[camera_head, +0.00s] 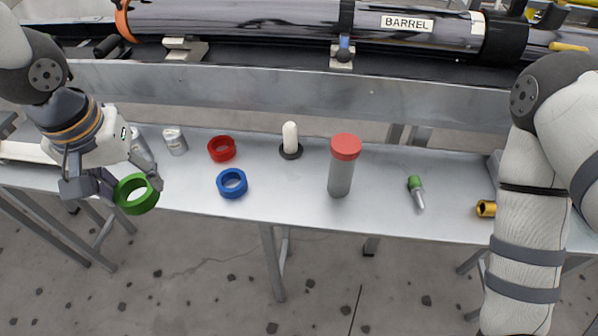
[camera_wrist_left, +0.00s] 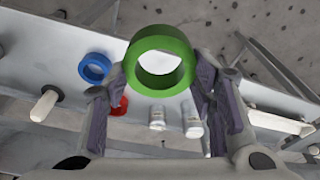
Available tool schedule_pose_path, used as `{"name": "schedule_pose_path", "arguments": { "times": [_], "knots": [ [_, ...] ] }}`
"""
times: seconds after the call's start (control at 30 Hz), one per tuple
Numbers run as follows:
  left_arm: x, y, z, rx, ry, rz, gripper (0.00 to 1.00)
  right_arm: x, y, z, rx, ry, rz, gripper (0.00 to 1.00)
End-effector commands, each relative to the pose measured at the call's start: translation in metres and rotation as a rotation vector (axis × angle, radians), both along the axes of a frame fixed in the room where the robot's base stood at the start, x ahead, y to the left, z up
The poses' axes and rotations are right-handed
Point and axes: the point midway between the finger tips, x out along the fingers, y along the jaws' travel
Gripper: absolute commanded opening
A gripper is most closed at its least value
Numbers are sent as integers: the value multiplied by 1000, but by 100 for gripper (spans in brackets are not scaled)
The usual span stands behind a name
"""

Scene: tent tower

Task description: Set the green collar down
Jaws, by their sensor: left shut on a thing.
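The green collar (camera_head: 137,194) is a thick ring. My left gripper (camera_head: 126,190) is shut on it at the left, near the front edge of the grey bench. In the left wrist view the green collar (camera_wrist_left: 161,60) sits between the two fingers (camera_wrist_left: 163,78), with the bench showing below it. It appears raised above the bench; the exact gap cannot be told. A red collar (camera_head: 221,149) and a blue collar (camera_head: 232,183) lie on the bench to its right. The right arm is at the right edge of the head view, but its gripper is out of frame.
On the bench (camera_head: 300,205) stand a white peg on a dark base (camera_head: 290,141), a grey cylinder with a red cap (camera_head: 341,165), a green-handled tool (camera_head: 416,191), a brass piece (camera_head: 486,208) and silver cans (camera_head: 175,141). The barrel (camera_head: 300,20) lies behind. Bare bench surrounds the blue collar.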

Motion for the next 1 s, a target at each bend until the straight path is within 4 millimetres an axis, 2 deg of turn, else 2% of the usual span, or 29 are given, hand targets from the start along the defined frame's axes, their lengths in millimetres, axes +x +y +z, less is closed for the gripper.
{"name": "schedule_pose_path", "arguments": {
  "times": [0.17, 0.27, 0.37, 0.4, 0.57, 0.6, 0.7, 0.8, 0.93, 1.0],
  "knots": [
    [-5, 4, -1, 1, 0, 20, 20, 0, 0, 0, 1, 0, 1, 73],
    [0, 4, -3, 1, 1, 20, 20, 0, 0, 0, 1, 0, 1, 73],
    [24, 3, -16, -1, 4, 19, 20, -3, 0, -2, 1, 10, 1, 73],
    [37, 3, -27, 0, 13, 20, 20, -11, 0, -10, 1, 41, 0, 73],
    [88, 1, -55, -1, 18, 21, 20, -31, 0, -29, 1, 114, 1, 73],
    [95, 0, -67, -1, 21, 20, 20, -35, 0, -33, 0, 129, 1, 73],
    [113, 0, -85, 0, 16, 20, 20, -42, 0, -40, 0, 153, 1, 73],
    [124, 0, -93, 1, 8, 19, 20, -45, 0, -43, 1, 163, 1, 73],
    [133, -1, -102, 0, 6, 20, 20, -48, 0, -46, 0, 173, 3, 73],
    [135, -1, -113, 2, 9, 19, 20, -51, 0, -49, 1, 183, 3, 73]
  ]
}}
